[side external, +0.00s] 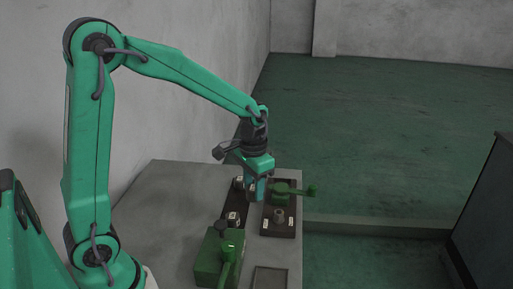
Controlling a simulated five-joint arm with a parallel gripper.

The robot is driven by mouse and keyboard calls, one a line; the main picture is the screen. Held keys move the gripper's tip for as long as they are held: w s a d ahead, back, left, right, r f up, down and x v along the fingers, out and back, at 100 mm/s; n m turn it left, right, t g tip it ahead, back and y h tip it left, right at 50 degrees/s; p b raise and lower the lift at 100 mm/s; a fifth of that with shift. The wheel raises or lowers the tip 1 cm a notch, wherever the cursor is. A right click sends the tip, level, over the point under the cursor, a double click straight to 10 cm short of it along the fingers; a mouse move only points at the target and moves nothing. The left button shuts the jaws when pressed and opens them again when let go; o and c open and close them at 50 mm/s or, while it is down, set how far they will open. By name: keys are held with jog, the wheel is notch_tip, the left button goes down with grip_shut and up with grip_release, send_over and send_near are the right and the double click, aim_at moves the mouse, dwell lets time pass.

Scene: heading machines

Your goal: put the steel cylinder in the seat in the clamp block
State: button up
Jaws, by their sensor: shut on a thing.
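I take this for the clamp block. A small grey round piece (279,214) stands on that plate; I cannot tell whether it is the seat. My gripper is left of it and appears above the worktop.
A larger green clamp (216,255) with a dark knob stands at the front left. A dark strip with small pale-marked pieces (232,217) runs behind it. A flat dark rectangle (270,279) lies at the front. The worktop (180,205) is bare on the left.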

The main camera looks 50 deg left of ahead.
jog(key=w+d+r, duration=0.2)
jog(key=w+d, duration=0.1)
jog(key=w, duration=0.9)
jog(key=shift+w+d+r+n, duration=0.2)
jog(key=shift+w+d+n, duration=0.05)
jog(key=shift+w+n, duration=0.15)
jog(key=w+a+f, duration=0.1)
jog(key=a+f, duration=0.1)
jog(key=a, duration=0.1)
jog(key=w+a+f, duration=0.2)
jog(key=a, duration=0.2)
jog(key=w+a+f, duration=0.1)
jog(key=a+f, duration=0.2)
jog(key=shift+w+a, duration=0.15)
jog(key=shift+a, duration=0.25)
jog(key=shift+f, duration=0.1)
jog(key=shift+f, duration=1.9)
jog(key=shift+f, duration=0.15)
jog(key=o, duration=1.2)
